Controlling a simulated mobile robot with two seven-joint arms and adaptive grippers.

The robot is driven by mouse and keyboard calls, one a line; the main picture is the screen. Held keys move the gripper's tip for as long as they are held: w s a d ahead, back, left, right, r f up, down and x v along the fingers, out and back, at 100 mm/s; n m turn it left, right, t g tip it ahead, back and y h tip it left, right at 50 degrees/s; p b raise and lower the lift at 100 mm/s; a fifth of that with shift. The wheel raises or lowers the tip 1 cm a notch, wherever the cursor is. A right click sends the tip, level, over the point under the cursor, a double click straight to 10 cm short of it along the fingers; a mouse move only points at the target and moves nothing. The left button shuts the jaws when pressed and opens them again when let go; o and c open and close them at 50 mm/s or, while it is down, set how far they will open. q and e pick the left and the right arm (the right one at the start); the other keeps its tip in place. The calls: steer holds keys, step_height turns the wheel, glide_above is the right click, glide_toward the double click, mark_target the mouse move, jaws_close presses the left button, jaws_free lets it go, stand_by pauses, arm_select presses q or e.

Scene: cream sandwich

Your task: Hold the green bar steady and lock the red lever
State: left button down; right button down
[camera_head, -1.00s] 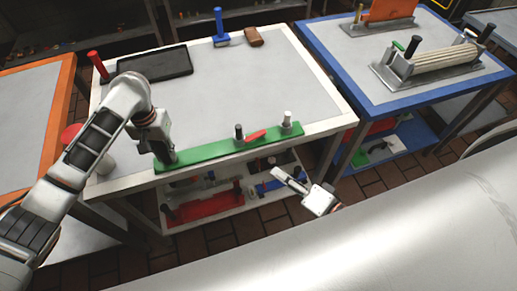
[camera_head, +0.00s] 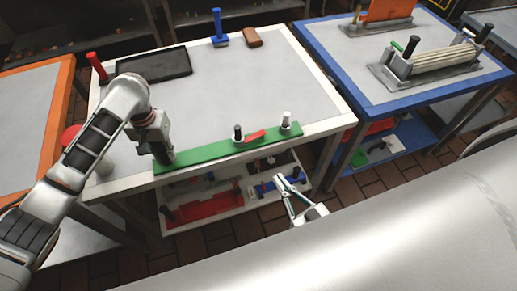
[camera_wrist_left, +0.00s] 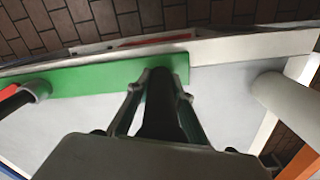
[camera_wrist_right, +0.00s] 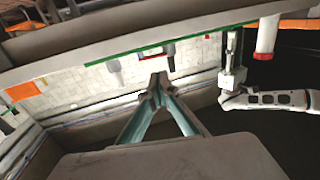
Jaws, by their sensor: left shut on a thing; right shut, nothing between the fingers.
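The green bar (camera_head: 205,152) lies along the front edge of the white-rimmed table. My left gripper (camera_head: 165,159) is at its left end, shut on a dark upright handle (camera_wrist_left: 160,105) there; the bar (camera_wrist_left: 105,75) runs left in the left wrist view. The red lever (camera_head: 255,136) lies on the bar between a dark-topped post (camera_head: 238,133) and a pale-topped post (camera_head: 286,121). My right gripper (camera_head: 283,181) is shut and empty, in front of and below the table edge, apart from the lever. Its fingers (camera_wrist_right: 157,88) meet with nothing between them in the right wrist view.
The table (camera_head: 230,95) also holds a black tray (camera_head: 154,64), a red-handled tool (camera_head: 97,66), a blue tool (camera_head: 219,30) and a brown block (camera_head: 252,37). A lower shelf holds a red tool rack (camera_head: 203,206). A blue-rimmed table (camera_head: 400,92) stands at right.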

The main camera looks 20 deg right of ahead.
mark_target(248, 143)
steer(key=x, duration=1.3)
steer(key=shift+w+f, duration=0.1)
steer(key=shift+w, duration=0.3)
steer(key=shift+a, duration=0.1)
steer(key=shift+w+a, duration=0.6)
steer(key=shift+w, duration=0.05)
steer(key=shift+s, duration=0.1)
